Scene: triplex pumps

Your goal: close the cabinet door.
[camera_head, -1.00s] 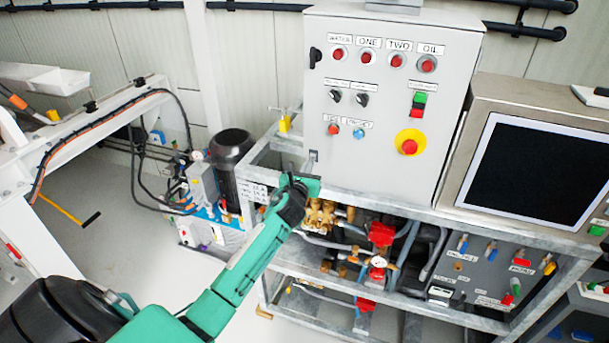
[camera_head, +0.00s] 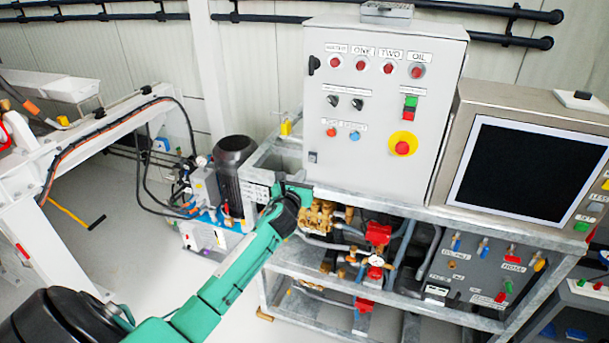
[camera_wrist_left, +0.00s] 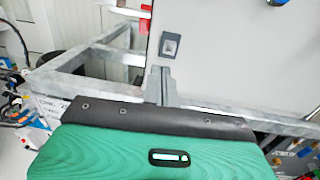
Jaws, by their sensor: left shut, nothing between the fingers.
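The grey cabinet (camera_head: 375,155) stands on a metal frame, its door front with lamps, switches and a yellow-ringed red button facing me. The door looks flush with the cabinet; I cannot tell whether a small gap is left. A small dark latch (camera_head: 313,157) sits at the door's lower left corner. It also shows in the left wrist view (camera_wrist_left: 171,46). My left gripper (camera_wrist_left: 163,86) is shut and empty, just below that latch near the door's bottom edge; contact cannot be told. In the head view my left gripper (camera_head: 304,192) is partly hidden by its own wrist.
A screen in a steel housing (camera_head: 525,165) stands to the right of the cabinet. Below are pipes with red valves (camera_head: 378,234) and a grey connector panel (camera_head: 490,270). A black motor (camera_head: 232,155) stands to the left. Floor at left is mostly clear.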

